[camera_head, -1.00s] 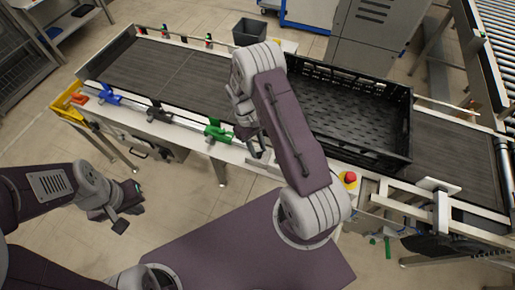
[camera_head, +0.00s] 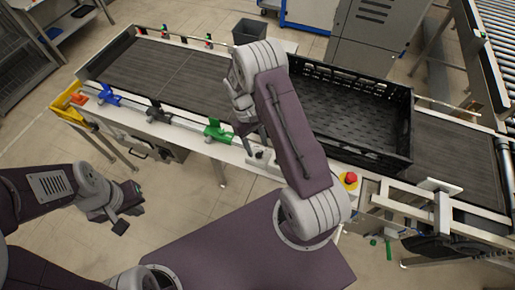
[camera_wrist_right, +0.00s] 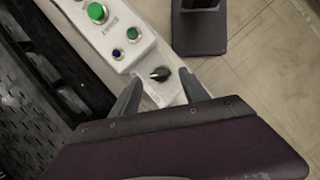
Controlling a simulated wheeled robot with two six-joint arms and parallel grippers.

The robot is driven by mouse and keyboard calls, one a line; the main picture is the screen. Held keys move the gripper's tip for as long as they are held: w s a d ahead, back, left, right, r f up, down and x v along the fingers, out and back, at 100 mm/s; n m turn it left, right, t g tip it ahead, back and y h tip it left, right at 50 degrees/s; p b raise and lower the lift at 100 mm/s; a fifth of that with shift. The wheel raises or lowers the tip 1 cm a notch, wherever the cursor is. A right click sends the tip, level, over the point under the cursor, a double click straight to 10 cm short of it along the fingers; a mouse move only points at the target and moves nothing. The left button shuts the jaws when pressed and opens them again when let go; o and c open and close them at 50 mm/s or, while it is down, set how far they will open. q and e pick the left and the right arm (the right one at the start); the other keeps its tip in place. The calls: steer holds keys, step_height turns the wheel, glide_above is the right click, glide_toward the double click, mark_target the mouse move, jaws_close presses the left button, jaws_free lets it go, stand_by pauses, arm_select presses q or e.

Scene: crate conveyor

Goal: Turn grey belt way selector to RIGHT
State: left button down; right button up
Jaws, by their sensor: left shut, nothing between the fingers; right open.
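The belt way selector (camera_wrist_right: 159,74) is a small dark knob with a pointed grip on a light panel (camera_wrist_right: 176,92) in the right wrist view. Its printed labels are too small to read, so I cannot tell its setting. My right gripper (camera_wrist_right: 160,80) is open, with one finger on each side of the knob and visible gaps to it. In the head view my right gripper (camera_head: 255,146) is over the conveyor's front ledge, partly hidden by my arm. My left gripper (camera_head: 126,211) is shut and empty, off the conveyor at the left.
A green button (camera_wrist_right: 97,12) and smaller buttons sit on a box beside the selector. A black crate (camera_head: 408,125) stands on the belt (camera_head: 165,72). Blue and green (camera_head: 217,131) brackets line the front rail. A red emergency button (camera_head: 349,178) is right of my right arm.

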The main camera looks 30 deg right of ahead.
steer(key=b+v, duration=0.1)
steer(key=v, duration=0.6)
steer(key=shift+r, duration=0.1)
